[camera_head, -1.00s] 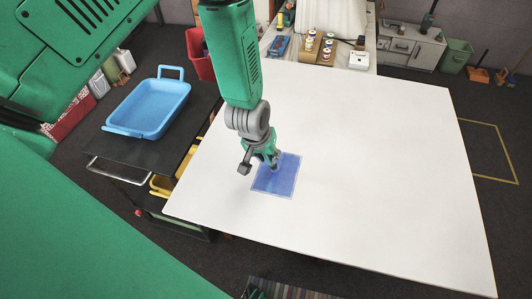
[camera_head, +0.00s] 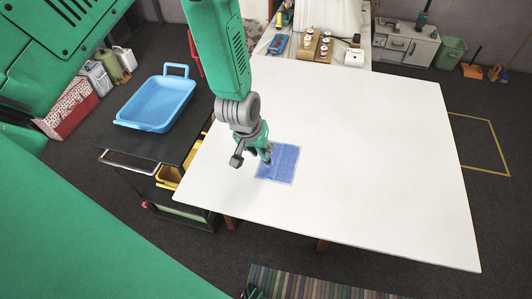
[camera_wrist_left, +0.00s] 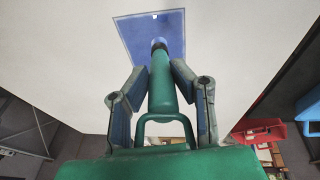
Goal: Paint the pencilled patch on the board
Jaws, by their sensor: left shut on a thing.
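The white board (camera_head: 365,150) fills the middle of the head view. The patch (camera_head: 284,163) on it is a blue rectangle with a thin pale edge; it also shows in the left wrist view (camera_wrist_left: 133,32), with a small white spot near its far side. My left gripper (camera_head: 264,154) is shut on a green-handled tool (camera_wrist_left: 162,90), which looks like a brush with a dark end. The tool's end overlaps the patch in the wrist view and its left part in the head view. I cannot tell whether it touches.
A blue tray (camera_head: 155,103) sits on a dark trolley (camera_head: 148,150) left of the board. Small jars (camera_head: 325,45) and a white box (camera_head: 354,57) stand beyond the board's far edge. A striped rug (camera_head: 310,285) lies on the floor in front. Most of the board is bare.

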